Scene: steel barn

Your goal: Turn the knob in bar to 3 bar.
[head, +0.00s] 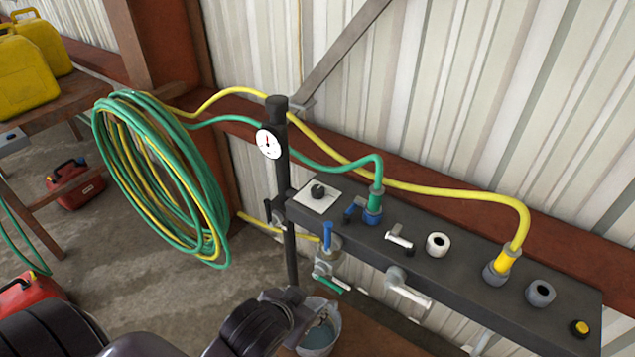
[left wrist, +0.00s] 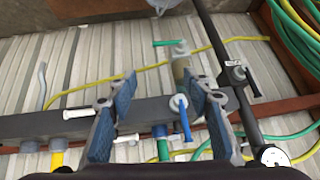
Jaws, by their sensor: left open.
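The black knob (head: 318,191) sits on a white square plate (head: 309,203) at the left end of the dark grey bar (head: 455,262). Its scale is too small to read. A round white gauge (head: 269,143) is on the black post left of it; its needle points roughly up. My left gripper (head: 290,308) is low in front of the bar, below and apart from the knob. In the left wrist view the left gripper (left wrist: 160,92) is open, with a blue-handled valve (left wrist: 182,115) showing beyond its fingers. I cannot make out the knob there. My right gripper is not in view.
Green and yellow hoses hang coiled (head: 160,180) at left and plug into the bar. Valve levers, sockets and a yellow button (head: 580,328) line the bar. A metal bucket (head: 320,325) stands below. Yellow canisters (head: 25,75) stand on a bench at left.

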